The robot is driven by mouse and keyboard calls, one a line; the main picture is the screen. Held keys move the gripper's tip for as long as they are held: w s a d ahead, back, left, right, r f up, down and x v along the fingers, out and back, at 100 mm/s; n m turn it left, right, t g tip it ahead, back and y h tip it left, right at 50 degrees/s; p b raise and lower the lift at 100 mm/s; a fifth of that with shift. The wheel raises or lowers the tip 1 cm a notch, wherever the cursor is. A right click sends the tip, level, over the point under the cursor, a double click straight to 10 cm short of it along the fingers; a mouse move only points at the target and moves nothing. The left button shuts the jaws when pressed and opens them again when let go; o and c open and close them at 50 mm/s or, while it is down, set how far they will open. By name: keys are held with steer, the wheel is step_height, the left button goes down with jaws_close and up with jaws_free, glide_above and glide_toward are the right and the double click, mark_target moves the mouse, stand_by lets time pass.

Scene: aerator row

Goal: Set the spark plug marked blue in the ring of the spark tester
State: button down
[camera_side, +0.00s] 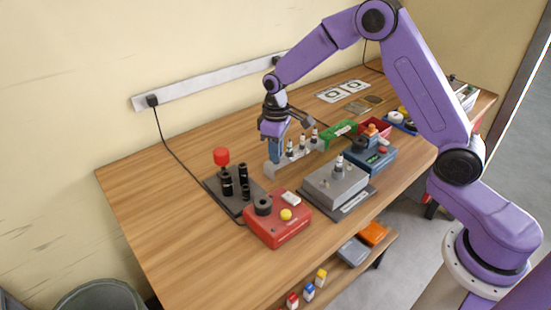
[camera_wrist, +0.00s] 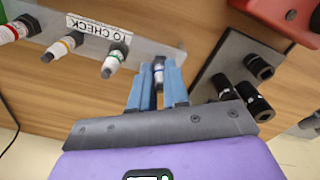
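The spark plug marked blue (camera_wrist: 158,74) shows between my gripper's fingertips in the wrist view, its blue band visible. My gripper (camera_wrist: 158,82) points down at the left end of the grey plug rack (camera_side: 272,173); it also shows in the side view (camera_side: 276,153). The fingers stand close on both sides of the plug; whether they press on it is unclear. Plugs banded green (camera_wrist: 115,60), yellow (camera_wrist: 62,46) and red (camera_wrist: 18,29) stand in the rack. A red box (camera_side: 278,228) with a black ring (camera_side: 262,205) and yellow button may be the spark tester; its ring looks empty.
A grey box (camera_side: 335,188) holding a plug and a blue box (camera_side: 372,157) stand to the right. The table's left part is clear.

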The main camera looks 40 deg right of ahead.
steer(key=shift+r, duration=1.5)
steer(key=shift+r, duration=0.15)
steer(key=shift+r, duration=0.35)
step_height(320, 180, up, 14)
steer(key=s+d+m, duration=0.2)
steer(key=s+d, duration=0.4)
steer(key=d, duration=0.5)
steer(key=s+d+m, duration=0.1)
steer(key=s+d, duration=0.5)
steer(key=d, duration=0.4)
step_height(320, 180, down, 11)
steer(key=shift+d, duration=0.2)
steer(key=shift+w+f, duration=0.1)
steer(key=shift+f, duration=1.35)
